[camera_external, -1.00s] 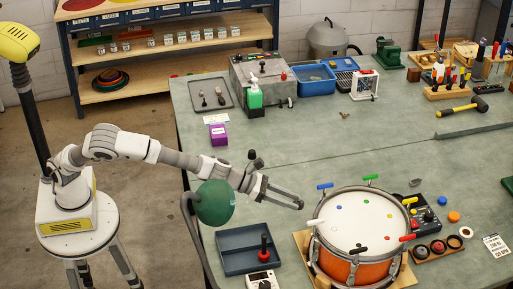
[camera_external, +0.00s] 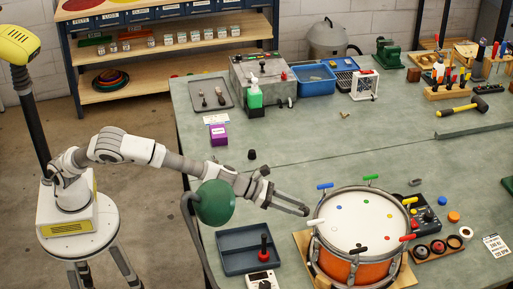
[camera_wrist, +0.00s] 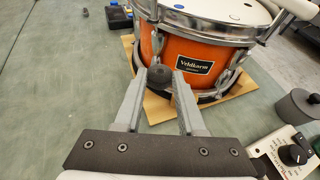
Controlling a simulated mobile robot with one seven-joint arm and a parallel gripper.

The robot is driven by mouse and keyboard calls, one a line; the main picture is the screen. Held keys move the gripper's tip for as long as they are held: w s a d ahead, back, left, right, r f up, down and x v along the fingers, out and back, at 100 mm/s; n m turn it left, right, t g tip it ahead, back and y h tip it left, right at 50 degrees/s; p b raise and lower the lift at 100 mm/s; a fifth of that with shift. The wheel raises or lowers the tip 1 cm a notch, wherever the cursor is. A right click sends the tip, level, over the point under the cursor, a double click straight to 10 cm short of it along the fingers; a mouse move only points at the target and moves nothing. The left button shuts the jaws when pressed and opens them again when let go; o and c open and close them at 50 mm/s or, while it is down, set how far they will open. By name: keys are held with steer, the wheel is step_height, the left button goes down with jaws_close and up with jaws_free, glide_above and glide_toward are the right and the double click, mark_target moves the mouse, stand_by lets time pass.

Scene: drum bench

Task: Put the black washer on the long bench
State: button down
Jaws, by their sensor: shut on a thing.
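My gripper (camera_external: 306,209) reaches out over the bench just left of the orange drum (camera_external: 352,269). In the wrist view my gripper (camera_wrist: 160,76) has its two grey fingers closed on a small dark round piece (camera_wrist: 160,73), which looks like the black washer. Its lower part and any hole are hard to make out. I cannot tell from the external view how high it is held. The grey-green bench top (camera_external: 300,130) stretches below and behind; it also fills the left of the wrist view (camera_wrist: 60,80).
The drum stands close ahead on a wooden base (camera_wrist: 157,108), with coloured handles around its rim. A blue-grey tray (camera_external: 240,262), a meter (camera_external: 262,280) and a green lamp (camera_external: 215,203) are near my arm. The middle of the bench is mostly clear.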

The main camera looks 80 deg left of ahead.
glide_above(311, 215)
step_height(311, 215, down, 7)
steer(key=shift+s+r+p, duration=0.15)
steer(key=shift+p, duration=0.3)
steer(key=shift+a+f, duration=0.1)
steer(key=shift+f, duration=0.1)
steer(key=shift+f+b, duration=0.55)
steer(key=shift+f, duration=1.3)
steer(key=shift+f, duration=0.15)
steer(key=c, duration=0.5)
jaws_free()
